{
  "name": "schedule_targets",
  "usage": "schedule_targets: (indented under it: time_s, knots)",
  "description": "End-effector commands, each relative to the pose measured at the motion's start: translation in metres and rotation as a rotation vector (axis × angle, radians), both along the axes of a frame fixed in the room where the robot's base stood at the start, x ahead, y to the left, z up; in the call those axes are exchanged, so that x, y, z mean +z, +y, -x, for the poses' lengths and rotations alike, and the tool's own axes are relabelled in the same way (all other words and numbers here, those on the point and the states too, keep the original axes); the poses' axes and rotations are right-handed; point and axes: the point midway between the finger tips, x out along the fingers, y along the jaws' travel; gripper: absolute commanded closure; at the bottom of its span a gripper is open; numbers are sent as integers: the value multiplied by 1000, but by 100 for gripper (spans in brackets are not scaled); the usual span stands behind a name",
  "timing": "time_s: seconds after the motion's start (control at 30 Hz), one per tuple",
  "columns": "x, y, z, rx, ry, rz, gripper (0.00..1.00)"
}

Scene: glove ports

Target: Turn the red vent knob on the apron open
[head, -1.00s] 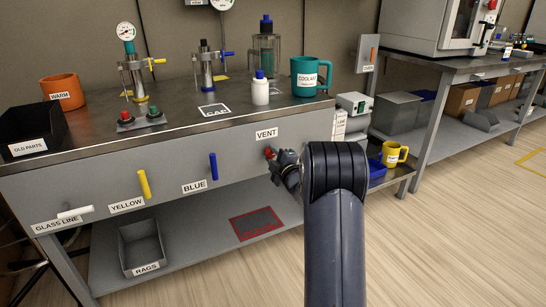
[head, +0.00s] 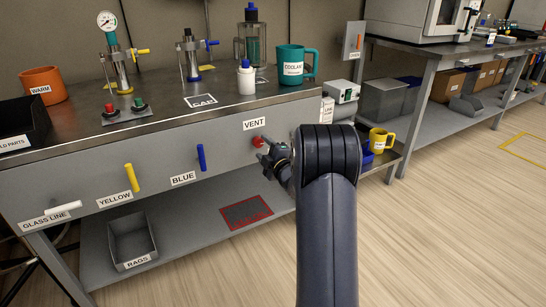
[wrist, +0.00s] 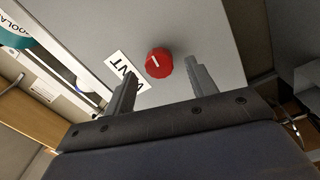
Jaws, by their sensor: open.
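The red vent knob (head: 257,142) is on the grey front apron (head: 222,148) of the bench, just below the white VENT label (head: 254,123). In the wrist view the knob (wrist: 159,62) is round with a white pointer line on its face. My gripper (head: 264,150) is in front of the apron at the knob. In the wrist view my gripper (wrist: 158,72) is open, one finger to each side of the knob's place in the picture. The knob lies ahead of the fingertips, and I see no finger touching it.
A blue handle (head: 201,158), a yellow handle (head: 132,178) and a white handle (head: 63,208) stick out of the apron to the left. A teal coolant mug (head: 291,64) stands on the bench top above. A yellow mug (head: 378,139) stands low on the right.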

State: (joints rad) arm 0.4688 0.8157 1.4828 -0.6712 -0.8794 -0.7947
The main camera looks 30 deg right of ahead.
Motion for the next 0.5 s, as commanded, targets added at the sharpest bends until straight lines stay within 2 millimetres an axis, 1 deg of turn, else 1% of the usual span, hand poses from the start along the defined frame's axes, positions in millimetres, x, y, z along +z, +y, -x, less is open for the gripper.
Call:
schedule_targets:
  time_s: [0.03, 0.1, 0.3, 0.4, 0.5]
  knots:
    - [2, -2, 10, -3, 2, -1, 46]
    - [3, -2, 23, -2, 1, -2, 46]
    - [1, -2, 58, -2, 1, -1, 46]
    - [0, -3, 70, -1, 0, 0, 46]
    - [-1, -3, 77, 0, 0, 0, 46]
